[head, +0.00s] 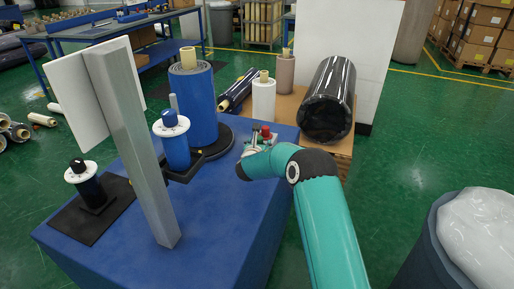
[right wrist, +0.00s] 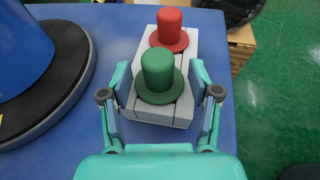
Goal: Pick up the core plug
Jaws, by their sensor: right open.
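A green core plug (right wrist: 158,72), a short cylinder with a wide flange, stands upright on a light grey slatted block (right wrist: 150,116) in the right wrist view. A red core plug (right wrist: 170,27) stands behind it on the same block; it also shows in the head view (head: 266,131). My right gripper (right wrist: 160,88) is open, with one finger on each side of the green plug and block. I cannot tell whether the fingers touch the block. In the head view the right gripper (head: 254,142) is small and partly hidden by its arm. My left gripper is not in view.
On the blue table (head: 225,215) stand a large blue roll (head: 193,105) on a round black base, a blue cylinder with a white top (head: 174,145), a black one (head: 85,185), and a tall grey post (head: 135,140). A black-wrapped roll (head: 328,98) lies behind.

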